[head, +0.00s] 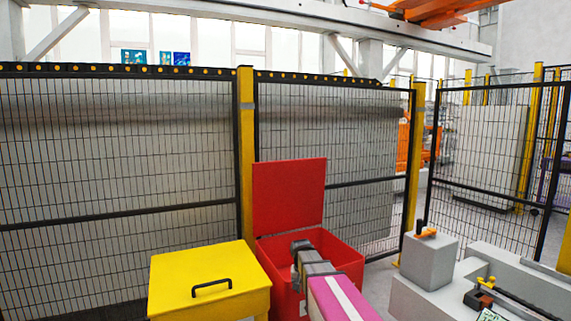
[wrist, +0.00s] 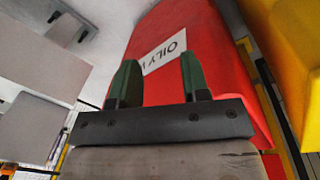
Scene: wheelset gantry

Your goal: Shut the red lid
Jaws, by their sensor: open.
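The red lid (head: 288,195) stands upright at the back of the red bin (head: 345,258), so the bin is open. My arm reaches in front of the bin and hides part of its opening and front. In the wrist view, my gripper (wrist: 160,84) has its two green fingers apart with nothing between them. Behind the fingers is a red surface of the bin (wrist: 185,25) with a white label reading "OILY", partly hidden by a finger. I cannot tell whether the fingers touch it.
A yellow box (head: 210,278) with a shut lid and black handle stands left of the red bin; it shows in the wrist view (wrist: 290,40). A mesh fence (head: 120,150) runs behind. Grey blocks (head: 428,262) stand at the right.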

